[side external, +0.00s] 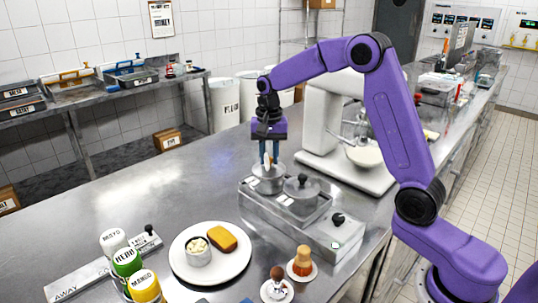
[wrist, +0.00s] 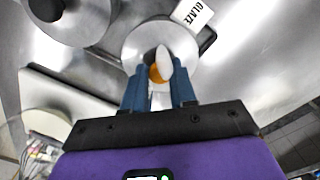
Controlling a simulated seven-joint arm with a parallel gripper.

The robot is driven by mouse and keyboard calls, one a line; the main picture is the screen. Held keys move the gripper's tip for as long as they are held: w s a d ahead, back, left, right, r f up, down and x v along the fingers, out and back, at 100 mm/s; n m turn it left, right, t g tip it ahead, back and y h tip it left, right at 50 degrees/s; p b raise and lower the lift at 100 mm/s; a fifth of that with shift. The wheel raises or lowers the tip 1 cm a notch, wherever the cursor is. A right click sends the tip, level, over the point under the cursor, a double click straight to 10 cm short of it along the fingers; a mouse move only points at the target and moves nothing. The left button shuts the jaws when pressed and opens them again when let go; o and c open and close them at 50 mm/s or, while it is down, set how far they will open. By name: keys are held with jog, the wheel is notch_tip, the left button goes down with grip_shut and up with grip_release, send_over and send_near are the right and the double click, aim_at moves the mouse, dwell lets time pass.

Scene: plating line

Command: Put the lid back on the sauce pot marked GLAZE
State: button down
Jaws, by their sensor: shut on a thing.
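The GLAZE pot (side external: 268,186) is a steel pot in the left place of the metal holder, and its label (wrist: 192,13) reads GLAZE in the wrist view. My gripper (side external: 268,158) points straight down over it. A round silver lid (wrist: 137,42) lies under my fingertips (wrist: 160,82), which are shut at its middle. Something dark, white and orange shows between the fingers, and I cannot tell its exact shape. The fingers hide the lid's middle. I cannot tell whether the lid touches the pot's rim.
A second pot with a black-knobbed lid (side external: 303,187) stands close on the right. A white mixer (side external: 325,130) stands behind.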

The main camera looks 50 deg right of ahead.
dwell(0.3)
jog(key=shift+c, duration=1.8)
grip_release()
jog(key=shift+r, duration=0.1)
jog(key=shift+r, duration=3.4)
jog(key=shift+c, duration=0.3)
grip_shut()
jog(key=shift+f, duration=2.8)
